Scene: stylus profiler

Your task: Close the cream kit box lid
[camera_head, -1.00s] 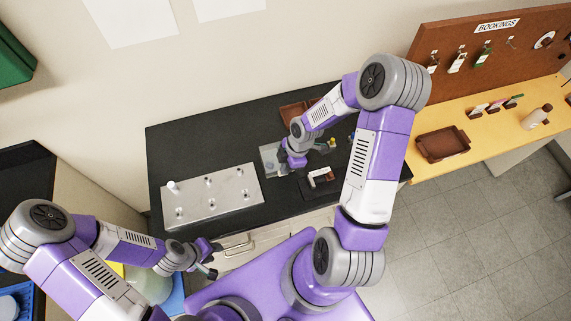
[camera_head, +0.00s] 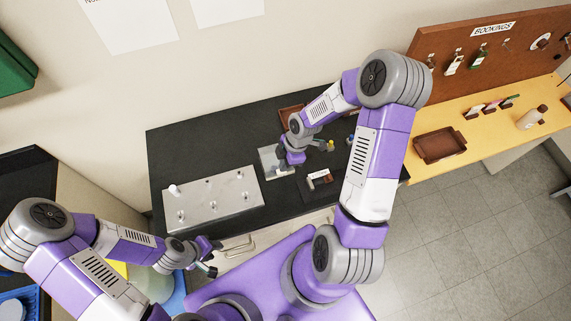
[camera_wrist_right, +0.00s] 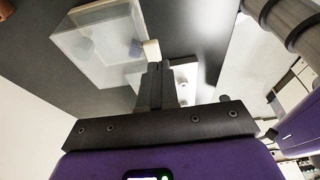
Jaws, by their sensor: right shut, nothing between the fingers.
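A pale, see-through box-like shape (camera_wrist_right: 100,42), which I take to be the kit box, shows in the right wrist view, with blue pieces visible through it. A cream block (camera_wrist_right: 151,49) sits at its near edge, just beyond my right fingertips. In the head view the pale box (camera_head: 270,163) is partly hidden behind my right gripper (camera_head: 287,164). My right gripper (camera_wrist_right: 157,68) is shut and empty, close to the cream block; I cannot tell whether they touch. The lid's angle is unclear. My left gripper (camera_head: 214,258) is open and empty, in front of the black bench.
A metal plate with several pegs (camera_head: 212,200) lies left on the black bench (camera_head: 190,145). A dark mat with a white-and-brown item (camera_head: 319,177) lies right of the pale box. A brown tray (camera_head: 290,112) is behind it. A yellow side shelf (camera_head: 483,132) holds another brown tray (camera_head: 439,146).

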